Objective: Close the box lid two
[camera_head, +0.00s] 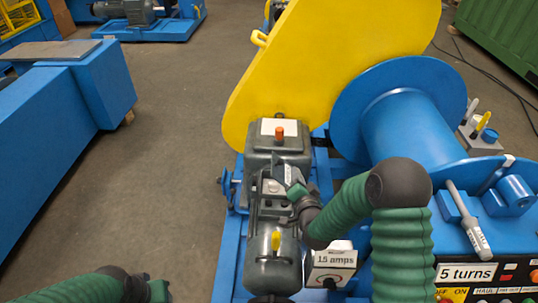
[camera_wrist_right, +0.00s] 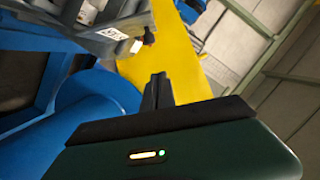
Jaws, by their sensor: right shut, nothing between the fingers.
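A dark grey motor (camera_head: 272,262) lies on the blue frame, with a small grey box (camera_head: 270,187) on top that shows light parts inside. Its lid is hard to make out, as my right gripper (camera_head: 279,168) is over it. The right gripper is shut and empty, right at the box's upper right; I cannot tell if it touches. In the right wrist view the closed fingers (camera_wrist_right: 158,90) point up the picture, and a grey unit with a white label (camera_wrist_right: 112,32) is at upper left. My left gripper (camera_head: 150,288) is low at the left, partly cut off, its fingers unclear.
A yellow chain guard (camera_head: 335,55) rises behind the motor, and a blue drum (camera_head: 405,125) stands right. A "15 amps" box (camera_head: 332,262), a grey marker-like tool (camera_head: 468,220) and a control panel (camera_head: 490,285) are near.

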